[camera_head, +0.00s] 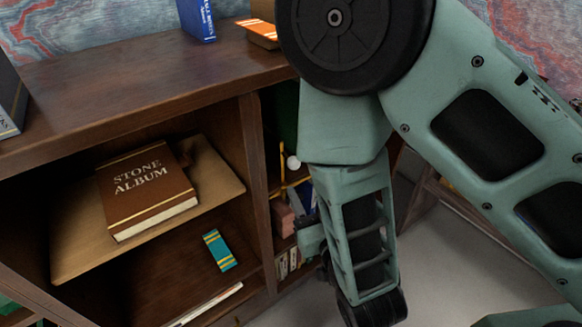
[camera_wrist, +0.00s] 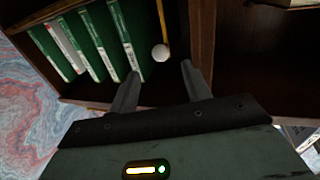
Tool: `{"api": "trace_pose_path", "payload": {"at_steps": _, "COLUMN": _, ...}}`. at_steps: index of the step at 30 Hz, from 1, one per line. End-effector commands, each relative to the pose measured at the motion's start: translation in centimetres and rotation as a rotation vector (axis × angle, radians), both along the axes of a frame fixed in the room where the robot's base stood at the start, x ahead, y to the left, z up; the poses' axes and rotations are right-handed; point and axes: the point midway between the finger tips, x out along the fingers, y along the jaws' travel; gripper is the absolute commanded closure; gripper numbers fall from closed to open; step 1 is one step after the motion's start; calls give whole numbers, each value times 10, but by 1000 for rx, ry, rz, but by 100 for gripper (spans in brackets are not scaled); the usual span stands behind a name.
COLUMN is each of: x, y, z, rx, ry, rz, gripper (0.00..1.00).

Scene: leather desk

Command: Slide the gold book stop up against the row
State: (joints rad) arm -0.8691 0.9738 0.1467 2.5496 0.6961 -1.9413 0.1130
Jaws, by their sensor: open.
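The gold book stop shows in the wrist view as a thin gold upright (camera_wrist: 163,18) with a white ball knob (camera_wrist: 160,53). In the head view its gold part (camera_head: 281,188) and white knob (camera_head: 293,162) show in the right compartment. The row of green books (camera_wrist: 98,40), with a pale one among them, stands to its left in the wrist view, with a gap between. My gripper (camera_wrist: 161,70) is open, and the knob appears between and just beyond its fingertips. I cannot tell whether they touch. In the head view my arm hides most of the gripper and row.
A wooden divider (camera_wrist: 203,35) stands close right of the stop. The left compartment holds a brown Stone Album (camera_head: 150,190) on a tan board (camera_head: 75,240) and a teal-and-gold item (camera_head: 219,250). A blue book (camera_head: 196,18) and an orange item (camera_head: 258,30) are on top.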

Motion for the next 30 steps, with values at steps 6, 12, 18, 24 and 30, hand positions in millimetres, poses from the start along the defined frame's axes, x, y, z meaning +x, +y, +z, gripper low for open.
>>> {"api": "trace_pose_path", "payload": {"at_steps": 6, "x": 20, "y": 7, "z": -5, "rx": 4, "ry": -4, "rz": 1, "gripper": 52}}
{"api": "trace_pose_path", "payload": {"at_steps": 12, "x": 59, "y": 19, "z": 2, "rx": 2, "ry": -2, "rz": 0, "gripper": 52}}
{"api": "trace_pose_path", "payload": {"at_steps": 18, "x": 88, "y": 28, "z": 1, "rx": 0, "ry": -1, "rz": 1, "gripper": 52}}
{"api": "trace_pose_path", "payload": {"at_steps": 24, "x": 101, "y": 33, "z": 0, "rx": 0, "ry": 0, "rz": 3, "gripper": 52}}
{"api": "trace_pose_path", "payload": {"at_steps": 30, "x": 103, "y": 33, "z": 0, "rx": -1, "ry": 1, "rz": 3, "gripper": 52}}
